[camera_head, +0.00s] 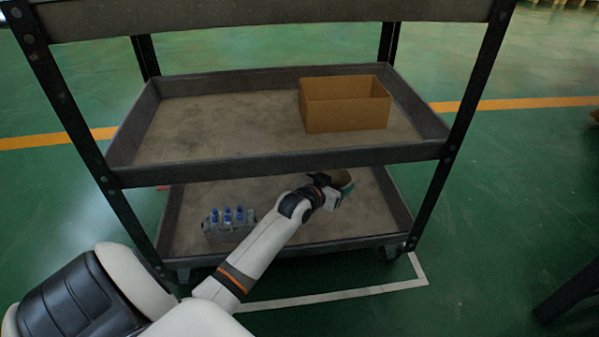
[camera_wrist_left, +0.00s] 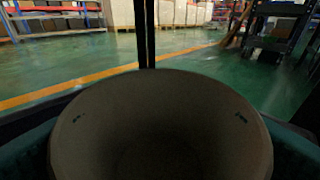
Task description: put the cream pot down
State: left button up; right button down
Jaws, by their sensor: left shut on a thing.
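My left arm reaches into the lower shelf of the cart, and my left gripper (camera_head: 342,190) is at the right part of that shelf. The gripper is shut on the cream pot (camera_head: 342,178), which shows only as a small rounded patch in the head view. In the left wrist view the pot (camera_wrist_left: 160,125) fills the lower middle, dim and wide-mouthed, with teal finger parts at both sides. Its base is hidden, so I cannot tell whether it touches the shelf. My right gripper is not in view.
A grey block with several blue-topped valves (camera_head: 229,221) stands on the lower shelf (camera_head: 190,200), left of my arm. An open cardboard box (camera_head: 345,117) sits on the middle shelf (camera_head: 220,110) above. Dark cart posts (camera_head: 462,130) frame the reach.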

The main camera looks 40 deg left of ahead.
pick_arm(q)
jog(key=shift+w+a+f, duration=0.1)
jog(key=shift+w+f, duration=0.2)
jog(key=shift+f, duration=0.05)
notch_tip(320, 180, down, 5)
jog(key=b, duration=0.5)
jog(key=shift+s+f, duration=0.1)
jog(key=shift+f, duration=0.1)
notch_tip(320, 180, down, 4)
jog(key=b, duration=0.3)
jog(key=shift+r, duration=0.1)
jog(key=o, duration=1.1)
jog(key=shift+c, duration=0.2)
